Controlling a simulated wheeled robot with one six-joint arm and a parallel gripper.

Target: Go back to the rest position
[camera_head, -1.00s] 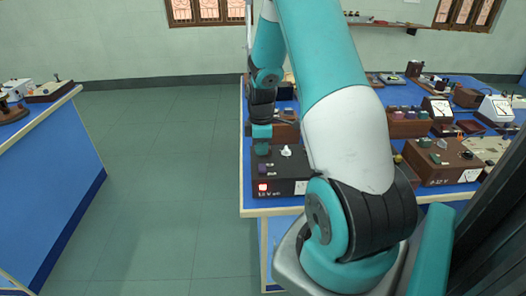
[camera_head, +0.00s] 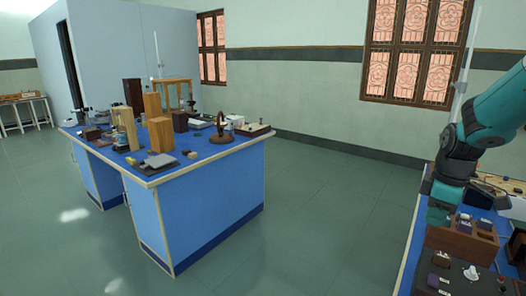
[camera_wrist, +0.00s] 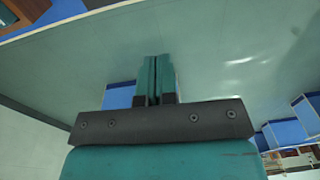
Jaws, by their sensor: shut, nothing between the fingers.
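My gripper (camera_head: 438,212) is at the right of the head view, at the left edge of the blue-topped right bench (camera_head: 408,262). It hangs by a brown wooden box (camera_head: 462,243) with small knobs on top; whether it touches the box cannot be told. In the wrist view my gripper (camera_wrist: 156,62) shows two teal fingers side by side, closed together with nothing between them. Green floor shows beyond the fingertips.
A black box (camera_head: 455,280) with knobs stands on the right bench. A blue bench (camera_head: 205,205) at left bears wooden blocks, a brown stand (camera_head: 221,130) and several small instruments. Open green floor (camera_head: 330,215) lies between the benches. A barred window (camera_head: 410,50) is behind.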

